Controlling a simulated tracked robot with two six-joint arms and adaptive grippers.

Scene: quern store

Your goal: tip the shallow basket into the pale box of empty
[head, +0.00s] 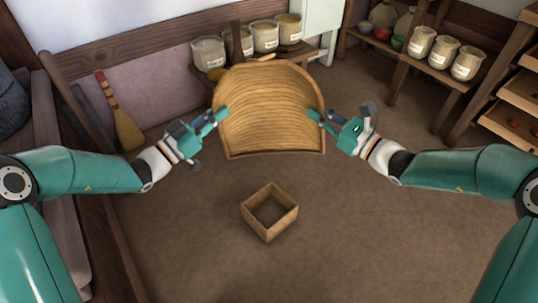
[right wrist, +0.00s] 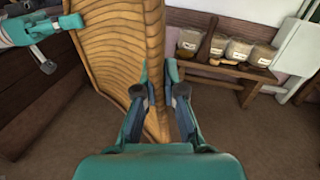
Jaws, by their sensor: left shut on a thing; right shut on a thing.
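The shallow basket (head: 268,112) is a wide, woven, tan scoop held up in the air between my two grippers, tilted with its ribbed inside facing me. I see nothing in it. My left gripper (head: 222,114) is shut on its left rim and my right gripper (head: 314,115) is shut on its right rim. In the right wrist view the basket (right wrist: 118,45) shows with its rim between the fingers of my right gripper (right wrist: 160,88). The pale box (head: 269,212) is a small, open, square wooden box on the floor, below and nearer than the basket. Its visible inside looks empty.
A low bench with several labelled jars (head: 265,36) stands behind the basket. Another bench with jars (head: 443,52) is at the back right, beside shelves (head: 520,95). A broom (head: 122,120) leans at the left. The floor around the box is clear.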

